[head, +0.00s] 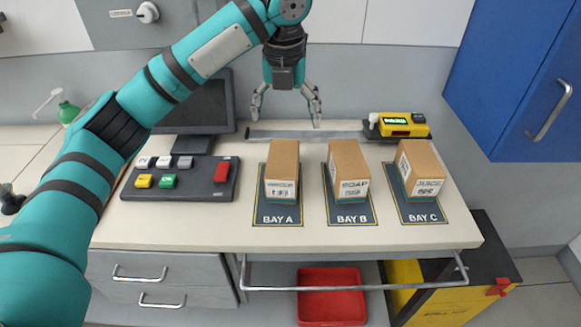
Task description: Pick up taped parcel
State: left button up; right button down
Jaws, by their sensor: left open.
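Three brown cardboard boxes stand in a row on dark mats on the counter. The bay A box (282,168) has a label too small to read surely. The bay B box (348,168) has a label reading SOAP. The bay C box (420,167) has a label reading JUICE. I cannot tell from this view which one is the taped parcel. My left gripper (286,119) is open and empty, fingers pointing down, above the back of the counter and behind the bay A box. My right gripper is not in view.
A button panel (193,186) and dark monitor (207,110) stand left of the boxes. A yellow device (402,124) sits behind bay C. A blue cabinet (525,75) hangs at the right. A metal rail (350,286) runs along the counter front, above a red tray (331,295).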

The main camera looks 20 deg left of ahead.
pick_arm(q)
jog(key=p, duration=0.2)
send_over(285, 157)
jog(key=s, duration=0.1)
notch_tip(285, 157, down, 6)
jog(key=shift+s+d+f, duration=0.1)
jog(key=shift+f, duration=0.15)
jog(key=f, duration=0.1)
jog(key=w+f, duration=0.1)
jog(key=f, duration=0.1)
jog(key=shift+f, duration=1)
jog(key=f, duration=0.1)
jog(key=f+p, duration=0.1)
jog(key=f, duration=0.1)
jog(key=a+f+p, duration=0.1)
jog(key=shift+w+f, duration=0.2)
jog(key=shift+w, duration=0.1)
jog(key=shift+f, duration=0.25)
jog(key=shift+d, duration=0.1)
jog(key=c, duration=1.5)
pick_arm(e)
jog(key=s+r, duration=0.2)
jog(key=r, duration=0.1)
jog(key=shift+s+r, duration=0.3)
